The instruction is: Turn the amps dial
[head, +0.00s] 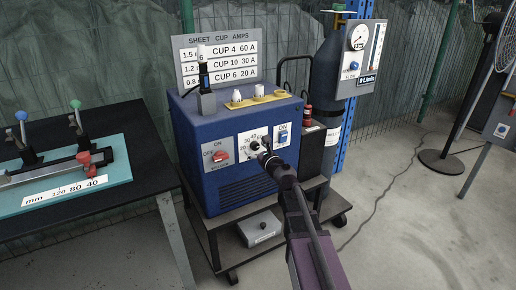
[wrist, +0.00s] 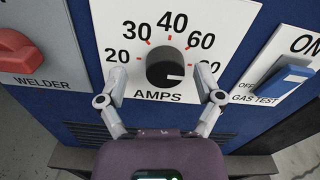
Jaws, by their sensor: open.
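The amps dial (wrist: 165,70) is a black round knob on a white plate lettered AMPS, with 20, 30, 40, 60 and a partly hidden last number around it. Its white mark points right, near that last number. My gripper (wrist: 162,76) is open, one finger on each side of the dial, with gaps showing at both sides. I cannot tell how far the fingertips are from the plate. In the head view my gripper (head: 263,147) is in front of the dial plate (head: 243,153) on the blue welder (head: 193,125) and partly hides the dial.
A red welder switch (wrist: 19,54) is left of the dial, and a blue gas test switch (wrist: 285,82) is right. A sign (head: 217,57) listing cup amps stands behind the welder. A black table (head: 85,120) is at left. Open floor (head: 400,220) lies at right.

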